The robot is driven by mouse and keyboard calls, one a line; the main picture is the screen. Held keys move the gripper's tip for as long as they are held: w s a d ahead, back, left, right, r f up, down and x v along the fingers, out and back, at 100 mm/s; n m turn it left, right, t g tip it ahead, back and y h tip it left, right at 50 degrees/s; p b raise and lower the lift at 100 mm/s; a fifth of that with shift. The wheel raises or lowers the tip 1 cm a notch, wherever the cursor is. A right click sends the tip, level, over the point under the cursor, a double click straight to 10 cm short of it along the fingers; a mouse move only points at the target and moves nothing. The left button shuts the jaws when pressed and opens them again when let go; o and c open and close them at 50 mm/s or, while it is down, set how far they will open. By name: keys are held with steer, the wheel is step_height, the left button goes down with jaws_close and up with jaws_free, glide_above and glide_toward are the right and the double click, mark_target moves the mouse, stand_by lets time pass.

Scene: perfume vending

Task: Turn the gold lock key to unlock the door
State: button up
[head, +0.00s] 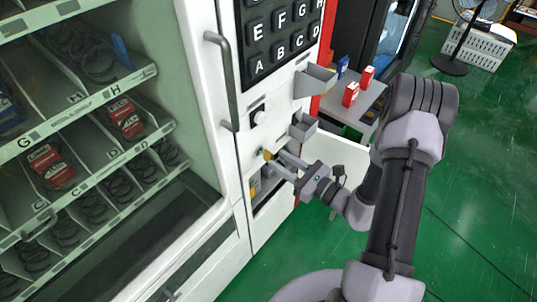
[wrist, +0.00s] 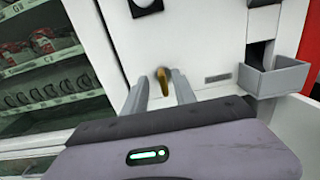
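The gold lock key (head: 267,154) sticks out of the white front panel of the vending machine (head: 236,165), below a round knob. In the wrist view the gold key (wrist: 163,79) shows between my two fingertips, with a gap on each side. My gripper (head: 277,161) is open and points at the panel, its fingertips close to the key. In the wrist view my gripper (wrist: 158,82) has its two grey fingers apart, with nothing held. I cannot tell how far the fingertips reach past the key. The glass door (head: 130,120) with its long handle (head: 226,80) looks shut.
Small grey trays (head: 315,80) jut from the panel above and right of the key; one shows in the wrist view (wrist: 272,78). A keypad (head: 280,35) is higher up. A side table (head: 350,105) with small boxes stands behind.

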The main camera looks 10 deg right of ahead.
mark_target(269, 152)
steer(key=x, duration=0.5)
steer(key=shift+w+b, duration=0.15)
steer(key=shift+b, duration=0.15)
jaws_close()
